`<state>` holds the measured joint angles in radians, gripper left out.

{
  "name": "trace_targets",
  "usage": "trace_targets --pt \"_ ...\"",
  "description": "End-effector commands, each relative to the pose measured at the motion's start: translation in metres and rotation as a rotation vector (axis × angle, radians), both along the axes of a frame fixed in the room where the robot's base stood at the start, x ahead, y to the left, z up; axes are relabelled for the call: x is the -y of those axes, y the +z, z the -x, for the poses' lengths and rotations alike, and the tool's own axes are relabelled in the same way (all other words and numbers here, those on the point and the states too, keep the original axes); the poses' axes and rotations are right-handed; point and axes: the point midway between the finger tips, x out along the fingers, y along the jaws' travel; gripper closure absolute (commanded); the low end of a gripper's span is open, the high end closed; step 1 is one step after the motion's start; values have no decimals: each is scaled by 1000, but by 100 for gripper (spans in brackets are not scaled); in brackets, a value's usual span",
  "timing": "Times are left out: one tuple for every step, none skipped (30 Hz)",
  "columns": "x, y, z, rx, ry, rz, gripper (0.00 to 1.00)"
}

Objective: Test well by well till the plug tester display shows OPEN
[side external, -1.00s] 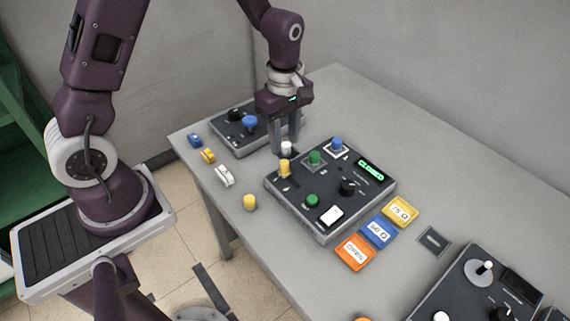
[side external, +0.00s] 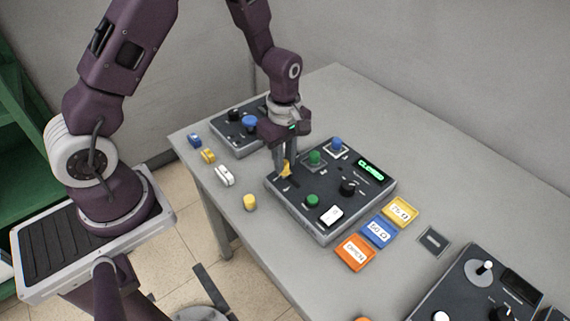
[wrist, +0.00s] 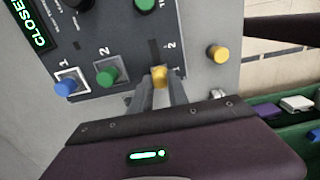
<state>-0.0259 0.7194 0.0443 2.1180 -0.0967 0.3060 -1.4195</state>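The plug tester (side external: 322,234) is a dark box on the table with a green lit display (side external: 371,170) that reads CLOSED, also seen in the wrist view (wrist: 32,27). On it stand a blue plug (side external: 337,145) at the well marked 1, a green plug (side external: 315,157) at the well marked 2, and a yellow plug (side external: 287,168) near the left corner. My gripper (wrist: 163,84) points down at the yellow plug (wrist: 160,75), with its fingers on either side of it. Whether they press on it is unclear. An orange tray (side external: 355,253) is labelled OPEN.
A blue tray (side external: 379,232) and a yellow tray (side external: 401,210) lie beside the orange one. A loose yellow cylinder (side external: 250,202) stands left of the tester. Other boxes with knobs stand behind (side external: 232,139) and front right (side external: 470,285). The back right table is clear.

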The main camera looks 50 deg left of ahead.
Motion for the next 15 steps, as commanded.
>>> trace_targets --pt "0 0 0 0 0 0 100" --pt "0 0 0 0 0 0 100" --pt "0 0 0 0 0 0 100" --pt "0 0 0 0 0 0 100" --pt "0 0 0 0 0 0 100" --pt "0 0 0 0 0 0 100" --pt "1 0 0 0 -1 0 100" --pt "2 0 0 0 -1 0 100" --pt "4 0 0 0 -1 0 100" --pt "5 0 0 0 -1 0 100" --pt "6 0 0 1 -1 0 100" --pt "8 0 0 1 -2 0 100" --pt "9 0 0 1 -2 0 100" --pt "10 0 0 1 -2 0 100" --pt "12 1 0 1 -2 0 100"
